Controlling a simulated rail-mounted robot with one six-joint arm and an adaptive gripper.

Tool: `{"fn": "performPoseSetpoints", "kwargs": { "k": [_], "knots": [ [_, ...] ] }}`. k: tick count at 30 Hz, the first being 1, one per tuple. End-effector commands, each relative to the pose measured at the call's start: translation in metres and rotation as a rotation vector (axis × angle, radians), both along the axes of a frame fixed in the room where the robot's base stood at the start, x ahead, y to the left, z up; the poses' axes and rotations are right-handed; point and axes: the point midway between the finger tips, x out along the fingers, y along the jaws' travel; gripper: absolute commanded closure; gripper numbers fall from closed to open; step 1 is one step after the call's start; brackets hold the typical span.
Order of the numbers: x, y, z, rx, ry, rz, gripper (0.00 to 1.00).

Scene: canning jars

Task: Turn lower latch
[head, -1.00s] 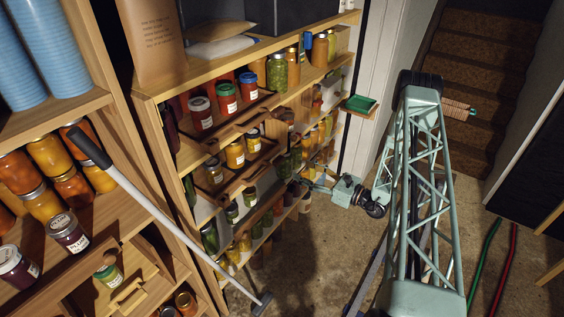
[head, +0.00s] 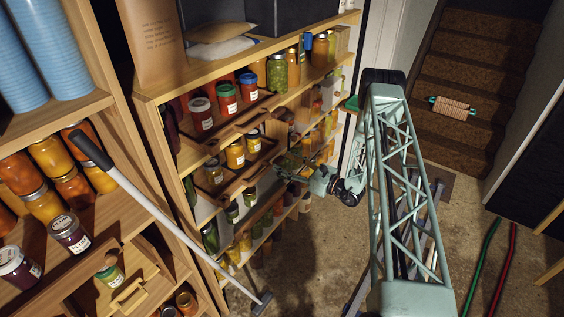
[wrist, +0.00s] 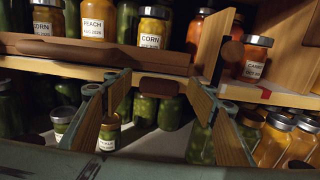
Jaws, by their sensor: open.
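A brown wooden piece with rounded ends, which looks like the latch (wrist: 160,87), lies level on the shelf's front edge in the middle of the wrist view. My gripper (wrist: 161,80) is open, with one wood-faced finger on each side of this latch. I cannot tell whether either finger touches it. In the head view my gripper (head: 284,174) is small and close to the front of the jar shelves. The latch cannot be made out there. A rounder brown knob (wrist: 232,53) sits on an upright board, higher and to the right.
A wooden tray (wrist: 110,54) with labelled jars, including a corn jar (wrist: 151,28), is above the latch. Green jars (wrist: 143,108) stand behind and below my fingers. Carrot and orange jars (wrist: 274,140) are at right. A long-handled tool (head: 170,217) leans across the left shelves.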

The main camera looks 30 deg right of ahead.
Motion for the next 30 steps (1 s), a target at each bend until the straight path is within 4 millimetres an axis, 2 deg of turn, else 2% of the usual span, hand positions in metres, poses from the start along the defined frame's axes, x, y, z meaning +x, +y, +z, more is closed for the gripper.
{"fn": "performPoseSetpoints", "kwargs": {
  "k": [7, 18, 26, 30],
  "knots": [
    [0.013, 0.007, 0.0, 0.0, 0.0, 0.0, 0.48],
    [0.015, 0.008, 0.0, 0.001, 0.0, 0.0, 0.48],
    [0.015, 0.008, 0.0, 0.001, 0.0, 0.0, 0.7],
    [0.015, 0.008, 0.0, 0.0, 0.0, 0.0, 0.72]
  ]
}}
